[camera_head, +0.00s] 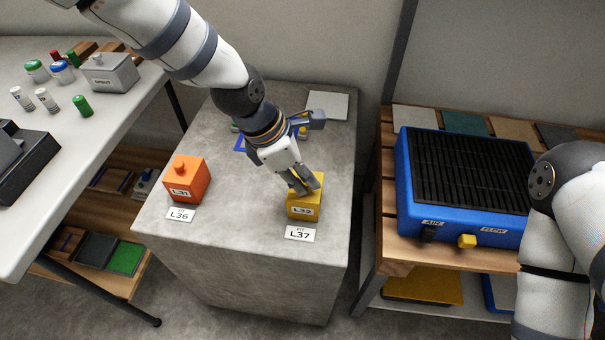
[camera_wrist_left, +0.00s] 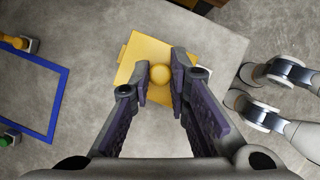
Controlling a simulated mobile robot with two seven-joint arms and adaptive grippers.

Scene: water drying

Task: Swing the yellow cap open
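A yellow box (camera_head: 305,209) labelled L32 stands near the front right of the grey stone block. It shows in the left wrist view as a yellow square top (camera_wrist_left: 140,52) with a round yellow knob (camera_wrist_left: 161,74). The cap looks closed. My left gripper (camera_head: 305,186) points down onto the box's top. In the left wrist view its two fingertips (camera_wrist_left: 160,77) stand on either side of the knob, very close to it. I cannot tell whether they press on it. My right arm shows at the right edge of the head view; its gripper is out of view.
An orange box (camera_head: 187,182) labelled L31 stands left of the yellow one. Cards L36 (camera_head: 180,215) and L37 (camera_head: 300,234) lie in front of the boxes. A blue unit with a black grille (camera_head: 470,170) sits on the wooden bench at right. A white table (camera_head: 120,105) is at left.

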